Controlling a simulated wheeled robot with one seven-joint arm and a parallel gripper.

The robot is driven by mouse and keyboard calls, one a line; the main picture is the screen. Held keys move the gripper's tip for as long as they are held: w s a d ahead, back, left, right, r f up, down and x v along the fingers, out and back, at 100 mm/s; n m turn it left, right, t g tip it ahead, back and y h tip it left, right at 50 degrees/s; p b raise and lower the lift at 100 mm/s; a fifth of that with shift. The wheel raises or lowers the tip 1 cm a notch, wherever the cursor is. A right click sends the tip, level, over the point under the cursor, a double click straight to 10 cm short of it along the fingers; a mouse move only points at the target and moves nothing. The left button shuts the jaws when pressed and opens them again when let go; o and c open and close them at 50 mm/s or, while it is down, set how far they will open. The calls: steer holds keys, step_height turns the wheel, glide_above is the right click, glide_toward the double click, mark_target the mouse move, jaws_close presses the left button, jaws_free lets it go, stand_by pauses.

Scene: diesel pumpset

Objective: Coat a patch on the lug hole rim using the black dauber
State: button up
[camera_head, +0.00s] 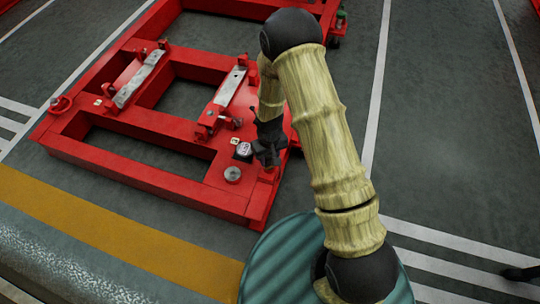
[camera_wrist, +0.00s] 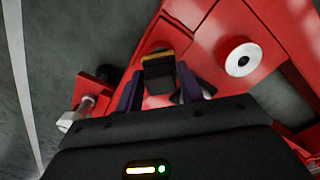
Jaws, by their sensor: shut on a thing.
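My gripper (camera_head: 267,158) is over the near right corner of the red frame (camera_head: 140,172). In the wrist view its two dark fingers (camera_wrist: 158,88) are shut on a black block with a tan-orange edge (camera_wrist: 158,70), which looks like the black dauber. The dauber's far end is over red metal; I cannot tell whether it touches. A pale round disc with a dark centre hole (camera_wrist: 243,60) is on the red surface to the right of the dauber. It also shows in the head view (camera_head: 232,174), left of my gripper. I cannot tell which hole is the lug hole.
A small dark item with a white face (camera_head: 243,150) sits on the frame beside my gripper. Two metal-topped bars (camera_head: 138,78) (camera_head: 230,86) stand across the frame. A bolt-like metal part (camera_wrist: 78,113) is left of the fingers.

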steer(key=shift+s, duration=0.15)
steer(key=shift+s+a+f, duration=0.1)
steer(key=shift+s+a, duration=0.05)
steer(key=shift+s, duration=0.2)
steer(key=shift+s, duration=0.1)
steer(key=shift+s+a+f+p, duration=0.15)
steer(key=shift+s+a+p, duration=0.05)
steer(key=shift+s+p, duration=0.2)
steer(key=shift+s, duration=0.1)
steer(key=shift+p, duration=0.3)
stand_by(0.3)
steer(key=shift+w+d+r+p, duration=0.25)
steer(key=shift+w+p, duration=0.1)
steer(key=shift+w, duration=0.2)
